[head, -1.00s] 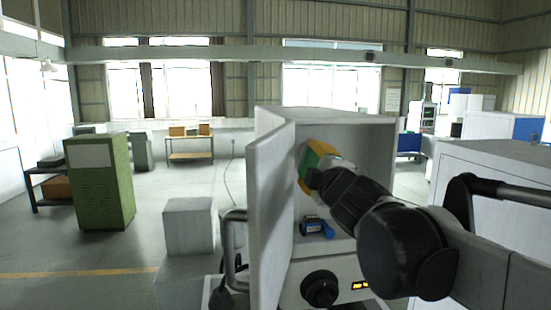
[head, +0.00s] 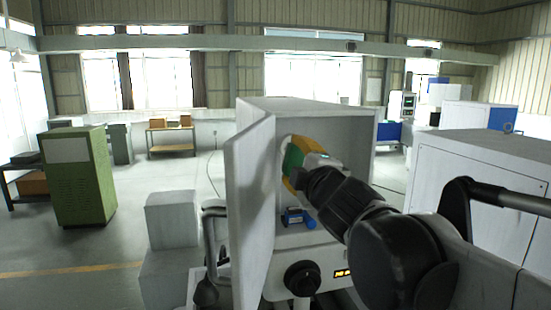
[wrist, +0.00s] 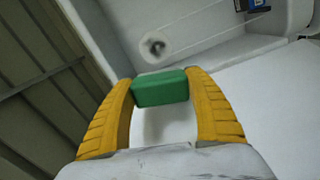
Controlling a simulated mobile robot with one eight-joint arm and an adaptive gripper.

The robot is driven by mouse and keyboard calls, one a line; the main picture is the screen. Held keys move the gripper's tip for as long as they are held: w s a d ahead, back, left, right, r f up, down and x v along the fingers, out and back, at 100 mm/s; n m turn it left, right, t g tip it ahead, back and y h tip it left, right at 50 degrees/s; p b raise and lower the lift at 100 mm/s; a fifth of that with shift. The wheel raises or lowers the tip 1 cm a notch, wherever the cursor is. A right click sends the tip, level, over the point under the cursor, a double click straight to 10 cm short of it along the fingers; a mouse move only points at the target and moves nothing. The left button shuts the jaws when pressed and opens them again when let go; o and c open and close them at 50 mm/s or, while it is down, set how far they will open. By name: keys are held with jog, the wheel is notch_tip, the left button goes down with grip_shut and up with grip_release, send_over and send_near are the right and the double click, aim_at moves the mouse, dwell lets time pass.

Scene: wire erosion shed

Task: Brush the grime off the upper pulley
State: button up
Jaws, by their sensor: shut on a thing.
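My gripper (wrist: 160,80) has yellow fingers shut on a green block (wrist: 160,92), which looks like the brush's body. Bristles are not visible. In the head view the gripper (head: 293,163) is inside the open white cabinet (head: 310,106), near its left inner wall, and my arm hides part of the interior. In the wrist view a small round grey pulley (wrist: 154,45) with a dark centre shows on the white wall beyond the green block, and a gap shows between them. I cannot tell for sure that it is the upper one.
A blue part (head: 298,217) lies on the cabinet floor below my gripper. The cabinet door (head: 250,210) stands open close on the left. A black knob (head: 302,278) is on the front below. White boxes (head: 172,220) stand left, and a white cabinet (head: 480,180) right.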

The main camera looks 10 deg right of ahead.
aim_at(282, 147)
dwell(0.3)
jog(key=shift+w+d+f+b, duration=0.15)
jog(key=shift+w+b, duration=0.45)
jog(key=shift+w, duration=1.05)
jog(key=shift+w+a+f+b, duration=0.15)
jog(key=shift+w+b, duration=0.45)
jog(key=shift+w, duration=1.05)
jog(key=shift+d, duration=0.1)
jog(key=shift+w, duration=1)
jog(key=shift+r, duration=0.35)
jog(key=shift+s, duration=0.1)
jog(key=shift+s+p, duration=0.7)
jog(key=shift+s, duration=2.1)
